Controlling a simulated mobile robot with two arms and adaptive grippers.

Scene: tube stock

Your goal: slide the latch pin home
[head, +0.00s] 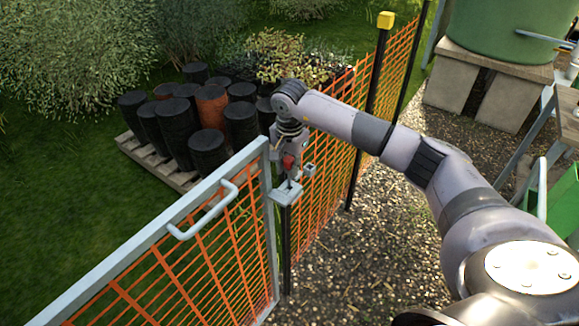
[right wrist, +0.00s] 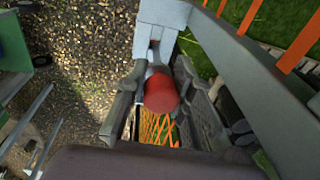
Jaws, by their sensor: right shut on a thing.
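The latch pin has a red knob (head: 288,161), which also shows in the right wrist view (right wrist: 161,93). My right gripper (head: 289,172) is at the top of the gate's latch side and is shut on the knob, with a finger on either side. In the right wrist view, a short piece of grey metal runs from the knob toward a light grey latch block (right wrist: 163,12). The grey latch bracket (head: 286,195) sits on the dark post just below the gripper. How deep the pin sits is hidden. My left gripper is not in view.
The grey gate (head: 140,250) with orange mesh and a handle (head: 205,212) stands left of the latch. Orange mesh fencing (head: 325,165) runs behind my arm. Dark pots (head: 207,152) stand on a pallet beyond. A green tank (head: 500,30) is at the back right. Gravel lies right of the fence.

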